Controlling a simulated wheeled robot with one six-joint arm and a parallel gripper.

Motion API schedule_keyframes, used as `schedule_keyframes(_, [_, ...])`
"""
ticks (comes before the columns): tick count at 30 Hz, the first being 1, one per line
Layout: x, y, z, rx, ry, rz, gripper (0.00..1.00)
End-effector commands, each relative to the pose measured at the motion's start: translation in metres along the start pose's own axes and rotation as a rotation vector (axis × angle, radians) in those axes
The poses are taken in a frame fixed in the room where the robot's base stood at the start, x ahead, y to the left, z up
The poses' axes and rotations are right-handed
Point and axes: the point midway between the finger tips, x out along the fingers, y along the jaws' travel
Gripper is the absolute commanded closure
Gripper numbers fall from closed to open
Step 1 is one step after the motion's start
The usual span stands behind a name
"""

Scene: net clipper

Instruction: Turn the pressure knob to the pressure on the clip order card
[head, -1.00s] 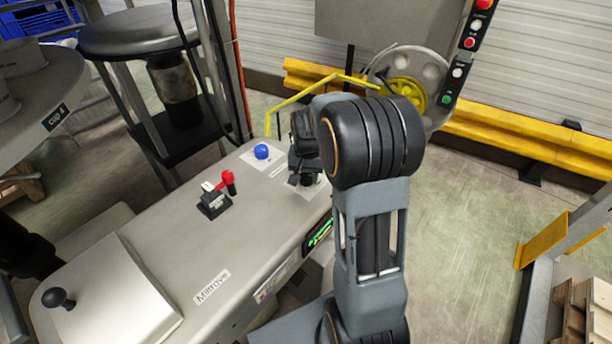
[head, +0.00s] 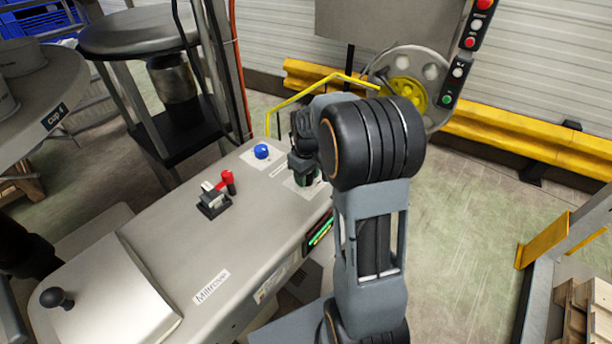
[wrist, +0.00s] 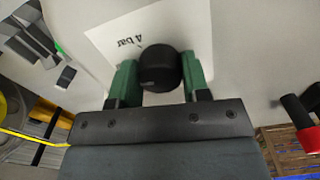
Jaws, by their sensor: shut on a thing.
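The pressure knob (wrist: 159,68) is a round black knob in the wrist view, standing on a white plate (wrist: 200,25) marked "bar" with one figure beside it that I cannot read surely. My gripper (wrist: 158,82) has its two green fingers on either side of the knob and is shut on it. In the head view my gripper (head: 304,176) is at the far part of the grey machine top, where my arm mostly hides the knob and its plate. The clip order card cannot be made out in these frames.
A blue button (head: 262,151) sits left of my gripper. A red-handled lever (head: 228,182) stands nearer on the grey machine top (head: 170,225). A green-lit display (head: 320,230) is on the machine's side. A yellow bent rail (head: 300,97) runs behind my gripper.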

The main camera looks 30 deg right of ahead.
Motion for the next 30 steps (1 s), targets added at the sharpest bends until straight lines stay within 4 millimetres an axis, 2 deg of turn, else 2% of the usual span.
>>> schedule_keyframes(18, [0.0007, -0.0006, 0.0006, -0.563, -0.002, -0.002, 0.81])
schedule_keyframes(30, [0.0008, -0.0009, 0.0007, -0.788, -0.003, -0.004, 0.81])
